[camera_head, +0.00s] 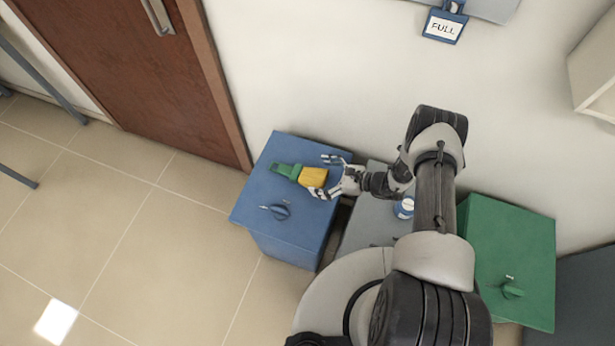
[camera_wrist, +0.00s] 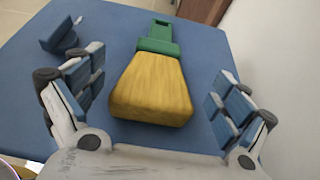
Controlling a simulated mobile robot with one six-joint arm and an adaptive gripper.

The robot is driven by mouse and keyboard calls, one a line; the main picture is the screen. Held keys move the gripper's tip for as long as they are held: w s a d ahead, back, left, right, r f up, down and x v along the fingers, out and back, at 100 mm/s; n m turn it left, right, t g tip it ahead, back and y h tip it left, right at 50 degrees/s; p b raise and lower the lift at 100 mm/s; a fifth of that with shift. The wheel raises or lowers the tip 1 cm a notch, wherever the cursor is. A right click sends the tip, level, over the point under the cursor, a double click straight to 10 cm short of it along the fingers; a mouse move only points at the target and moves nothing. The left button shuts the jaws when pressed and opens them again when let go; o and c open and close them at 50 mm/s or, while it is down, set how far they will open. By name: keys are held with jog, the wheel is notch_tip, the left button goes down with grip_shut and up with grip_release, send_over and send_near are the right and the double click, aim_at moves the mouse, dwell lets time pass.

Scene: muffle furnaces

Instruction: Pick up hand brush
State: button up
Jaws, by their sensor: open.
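The hand brush has a green handle and yellow bristles. It lies on top of the blue cabinet (camera_head: 290,233), and the brush (camera_head: 312,176) has its bristles towards my gripper and its handle pointing away to the left. In the wrist view the brush (camera_wrist: 152,88) lies between my gripper's spread fingers, with its handle towards the far edge. My gripper (camera_head: 327,174) is open and empty, with one finger on each side of the bristle end. In the wrist view my gripper (camera_wrist: 155,105) shows clear gaps between both fingers and the brush.
A grey cabinet (camera_head: 368,215) and a green cabinet (camera_head: 520,245) stand to the right. The wall is close behind. Floor is free at left.

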aim_at(310, 175)
jog(key=b+x, duration=0.1)
jog(key=x, duration=0.4)
jog(key=shift+s+a+f, duration=0.1)
jog(key=shift+f, duration=0.1)
jog(key=c, duration=1.2)
